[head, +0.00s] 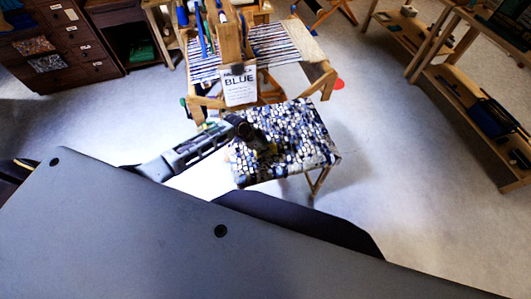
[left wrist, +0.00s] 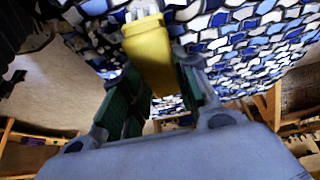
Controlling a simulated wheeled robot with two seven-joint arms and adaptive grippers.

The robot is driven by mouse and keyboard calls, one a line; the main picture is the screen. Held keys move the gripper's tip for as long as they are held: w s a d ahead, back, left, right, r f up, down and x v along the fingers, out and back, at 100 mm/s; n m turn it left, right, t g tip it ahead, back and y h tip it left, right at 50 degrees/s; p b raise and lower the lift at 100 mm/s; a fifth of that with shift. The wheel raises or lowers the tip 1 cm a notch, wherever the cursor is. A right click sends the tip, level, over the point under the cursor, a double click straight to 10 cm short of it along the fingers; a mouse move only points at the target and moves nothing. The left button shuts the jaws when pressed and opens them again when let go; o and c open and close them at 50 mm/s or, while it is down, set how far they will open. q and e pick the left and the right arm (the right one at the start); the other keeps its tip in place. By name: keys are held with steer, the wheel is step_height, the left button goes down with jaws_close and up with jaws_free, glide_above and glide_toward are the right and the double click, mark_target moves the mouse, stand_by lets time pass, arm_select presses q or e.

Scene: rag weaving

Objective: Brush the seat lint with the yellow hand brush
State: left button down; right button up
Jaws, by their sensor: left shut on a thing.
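The stool seat (head: 310,135) has a blue, white and black patterned top and stands in the middle of the head view. It also fills the top of the left wrist view (left wrist: 245,40). My left gripper (head: 262,142) is over the left part of the seat. In the left wrist view its dark green finger pads are shut on the yellow hand brush (left wrist: 150,55). The brush's pale bristle end is towards the seat; I cannot tell whether it touches. In the head view the brush is mostly hidden by the gripper. I cannot make out lint on the seat. My right gripper is not in view.
A wooden loom (head: 285,45) with striped weaving and a card reading "BLUE" (head: 239,84) stands just behind the seat. A drawer cabinet (head: 70,45) is at the back left, wooden shelves (head: 465,85) at the right. The floor right of the seat is clear.

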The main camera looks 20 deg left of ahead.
arm_select(q)
steer(key=shift+w+a+b, duration=0.3)
steer(key=shift+w+a, duration=0.15)
steer(key=shift+w, duration=0.25)
steer(key=shift+s+d+r+p, duration=0.1)
steer(key=shift+s+d+p, duration=0.4)
steer(key=shift+s+p, duration=0.2)
steer(key=shift+s+d+p, duration=0.45)
steer(key=shift+s+p, duration=0.1)
steer(key=shift+s, duration=0.1)
steer(key=shift+s+d+p, duration=0.4)
steer(key=shift+s+p, duration=0.1)
steer(key=shift+s, duration=0.1)
steer(key=shift+f+b, duration=0.45)
steer(key=shift+f, duration=0.2)
stand_by(1.4)
steer(key=shift+s, duration=0.1)
stand_by(0.9)
steer(key=shift+s+d, duration=0.1)
